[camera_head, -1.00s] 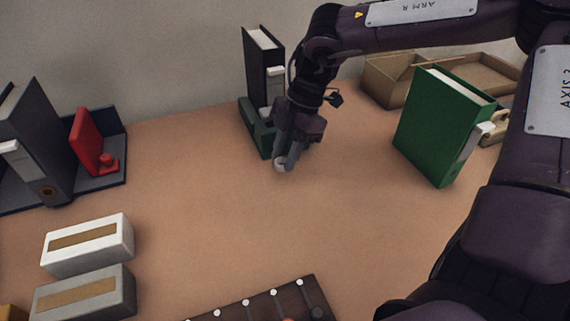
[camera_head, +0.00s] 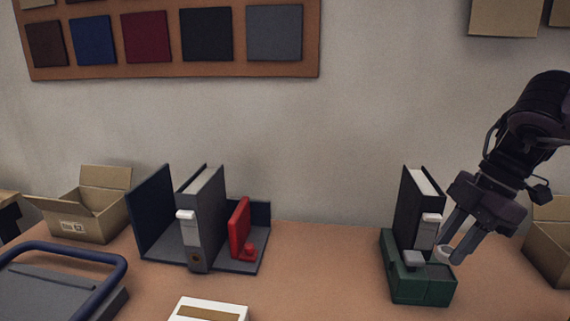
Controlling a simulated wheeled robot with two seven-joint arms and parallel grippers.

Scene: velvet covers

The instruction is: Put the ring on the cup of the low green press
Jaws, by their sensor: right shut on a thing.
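The low green press (camera_head: 423,289) stands at the right, with a black upright book or binder (camera_head: 409,213) in it. A grey square block (camera_head: 413,258) sits on its front top. My right gripper (camera_head: 449,248) comes down tilted from the upper right to the press's right edge. It is shut on a small whitish ring (camera_head: 442,257) at its fingertips. I cannot tell whether the ring touches the press. The cup is not clearly distinguishable here, perhaps hidden by the fingers and ring. My left gripper is not in view.
A dark blue stand (camera_head: 154,215) holds a grey binder (camera_head: 204,220) and a red piece (camera_head: 239,229) at left centre. An open carton (camera_head: 85,217) and a blue-handled grey device (camera_head: 60,290) are further left. The tabletop between stand and press is clear.

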